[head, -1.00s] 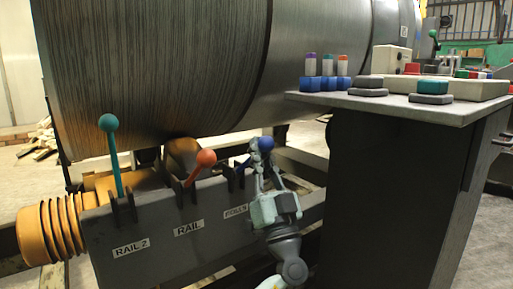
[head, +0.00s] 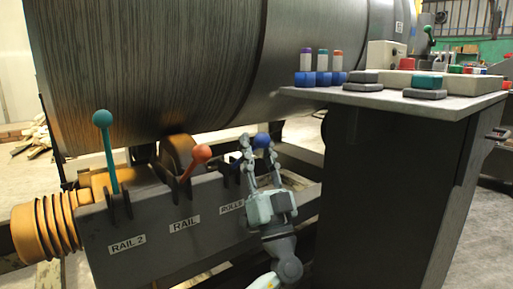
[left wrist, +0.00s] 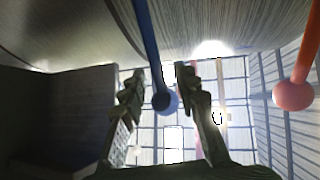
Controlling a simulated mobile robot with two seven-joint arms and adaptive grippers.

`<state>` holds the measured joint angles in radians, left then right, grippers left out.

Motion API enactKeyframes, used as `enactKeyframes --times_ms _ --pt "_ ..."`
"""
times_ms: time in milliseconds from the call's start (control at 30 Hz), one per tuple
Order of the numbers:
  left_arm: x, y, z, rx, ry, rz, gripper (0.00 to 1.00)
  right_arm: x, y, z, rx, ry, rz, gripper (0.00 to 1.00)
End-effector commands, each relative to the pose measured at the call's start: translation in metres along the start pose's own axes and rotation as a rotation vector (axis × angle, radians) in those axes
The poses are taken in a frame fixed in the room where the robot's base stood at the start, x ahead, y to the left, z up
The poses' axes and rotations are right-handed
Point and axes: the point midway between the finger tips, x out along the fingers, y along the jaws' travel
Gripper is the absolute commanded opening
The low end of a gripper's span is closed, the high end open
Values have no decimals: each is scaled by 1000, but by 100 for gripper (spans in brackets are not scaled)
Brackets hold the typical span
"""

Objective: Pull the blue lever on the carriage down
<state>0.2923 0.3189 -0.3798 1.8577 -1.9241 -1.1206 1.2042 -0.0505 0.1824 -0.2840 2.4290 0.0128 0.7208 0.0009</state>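The blue lever's round knob (head: 262,141) shows at the right end of the row of levers, above the plate marked ROLLS. My left gripper (head: 259,150) is at the knob from below, its two fingers spread on either side. In the left wrist view, the blue knob (left wrist: 165,102) hangs between the open fingers (left wrist: 160,75), with gaps on both sides, and its blue rod (left wrist: 146,35) runs to the top edge. In the head view the rod is mostly hidden behind the gripper. My right gripper is not in view.
An orange-knobbed lever (head: 200,153) and a teal-knobbed lever (head: 103,118) stand to the left on the grey carriage (head: 160,250). A large dark drum (head: 150,70) is behind them. A control desk (head: 440,102) with buttons stands close on the right.

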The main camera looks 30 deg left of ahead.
Motion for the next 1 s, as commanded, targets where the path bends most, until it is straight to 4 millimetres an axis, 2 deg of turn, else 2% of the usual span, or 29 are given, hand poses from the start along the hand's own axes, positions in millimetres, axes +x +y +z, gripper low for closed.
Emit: enactKeyframes --times_ms 133,267,500,700,833,1000 --pt "-5 0 1 1 -1 1 30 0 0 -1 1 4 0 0" --pt "-23 1 1 2 -2 3 30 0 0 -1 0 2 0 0" --pt "-75 1 1 1 -3 3 30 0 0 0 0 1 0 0" --pt "-107 0 0 0 0 1 30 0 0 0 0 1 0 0" --pt "-118 0 0 1 -1 1 30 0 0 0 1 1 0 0" --pt "-121 0 0 0 0 0 30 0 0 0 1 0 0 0"
